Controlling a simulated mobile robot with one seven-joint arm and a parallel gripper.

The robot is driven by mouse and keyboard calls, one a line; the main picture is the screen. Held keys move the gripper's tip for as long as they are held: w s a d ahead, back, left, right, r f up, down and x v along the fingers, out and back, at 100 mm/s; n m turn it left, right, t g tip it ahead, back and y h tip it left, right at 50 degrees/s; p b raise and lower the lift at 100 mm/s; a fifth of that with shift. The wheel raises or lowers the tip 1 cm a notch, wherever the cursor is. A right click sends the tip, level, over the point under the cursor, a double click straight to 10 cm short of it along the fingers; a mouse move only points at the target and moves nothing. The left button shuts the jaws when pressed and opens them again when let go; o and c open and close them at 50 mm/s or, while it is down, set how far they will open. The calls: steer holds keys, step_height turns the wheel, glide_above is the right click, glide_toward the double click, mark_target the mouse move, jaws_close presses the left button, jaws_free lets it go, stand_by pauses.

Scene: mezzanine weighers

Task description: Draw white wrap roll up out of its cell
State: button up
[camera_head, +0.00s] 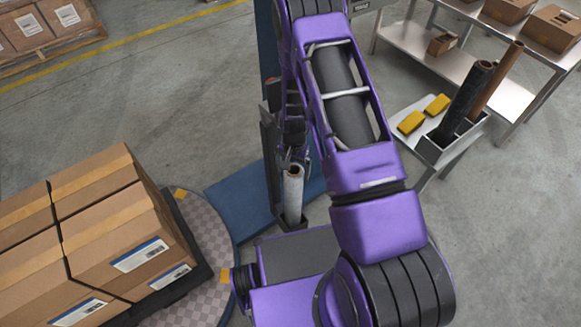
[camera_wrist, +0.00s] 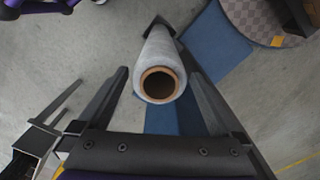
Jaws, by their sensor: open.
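The white wrap roll (camera_head: 293,190) stands upright in a dark cell (camera_head: 291,222) in the head view, beside my purple arm. In the wrist view the roll (camera_wrist: 161,68) points up toward the camera, its brown core end facing me. My gripper (camera_wrist: 160,75) is open, with one dark finger on each side of the roll. Gaps show between the roll and both fingers, so I see no contact. In the head view my gripper (camera_head: 283,150) is above and beside the roll, partly hidden by my arm. The cell's inside is hidden by the roll.
Stacked cartons (camera_head: 90,235) stand on a round turntable (camera_head: 215,240) at left. At right, a small stand (camera_head: 455,145) holds dark and brown tubes and yellow blocks. A metal table (camera_head: 440,48) with boxes is behind it.

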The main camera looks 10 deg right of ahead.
step_height(320, 180, down, 8)
steer(key=shift+r+b, duration=0.25)
steer(key=shift+b, duration=0.3)
jaws_close()
steer(key=shift+w+r+p, duration=0.1)
steer(key=shift+r+p, duration=3.65)
steer(key=shift+r, duration=2.85)
steer(key=shift+w, duration=0.1)
